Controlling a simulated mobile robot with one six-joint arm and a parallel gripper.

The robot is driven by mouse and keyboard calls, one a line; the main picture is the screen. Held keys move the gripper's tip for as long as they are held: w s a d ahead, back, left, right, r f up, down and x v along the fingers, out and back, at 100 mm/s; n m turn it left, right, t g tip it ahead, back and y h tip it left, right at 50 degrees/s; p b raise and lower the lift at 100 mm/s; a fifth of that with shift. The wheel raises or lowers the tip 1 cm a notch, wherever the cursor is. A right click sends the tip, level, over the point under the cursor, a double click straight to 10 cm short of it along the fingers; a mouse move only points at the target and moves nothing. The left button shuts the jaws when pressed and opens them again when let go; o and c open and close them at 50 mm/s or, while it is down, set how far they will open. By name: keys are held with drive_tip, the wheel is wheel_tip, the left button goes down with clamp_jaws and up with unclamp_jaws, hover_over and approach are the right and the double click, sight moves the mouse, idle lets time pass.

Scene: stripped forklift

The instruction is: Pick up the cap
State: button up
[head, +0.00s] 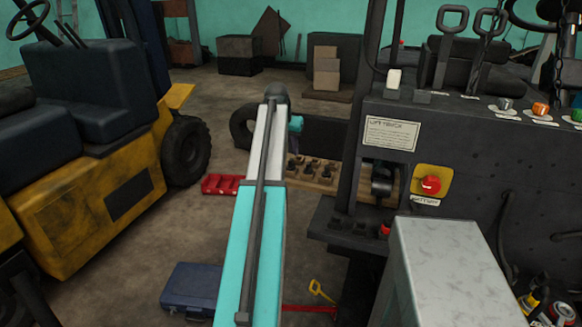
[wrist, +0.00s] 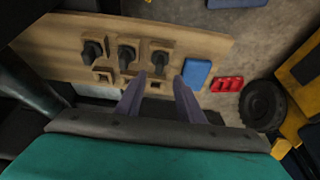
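I cannot tell for sure which thing is the cap. A small red piece (head: 384,231) sits on the dark ledge of the stripped forklift in the head view. In the wrist view, black knob-like pieces (wrist: 127,56) stand in a row on a wooden board (wrist: 205,42) with square holes. My gripper (wrist: 160,77) is open, its two fingers apart over the board's near edge, with nothing seen between them. In the head view my arm hides most of the gripper; the board (head: 327,182) shows just right of it.
A blue block (wrist: 196,73) is by the right finger, with a red tray (wrist: 227,84) farther right. The forklift's dark panel (head: 470,150) carries a red button (head: 431,184). A yellow forklift (head: 90,205) stands left. A blue case (head: 191,288) lies on the floor.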

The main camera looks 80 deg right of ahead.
sight(291, 160)
drive_tip(key=shift+p+x, duration=0.8)
drive_tip(key=shift+x, duration=1.75)
drive_tip(key=shift+s+a, duration=0.15)
clamp_jaws()
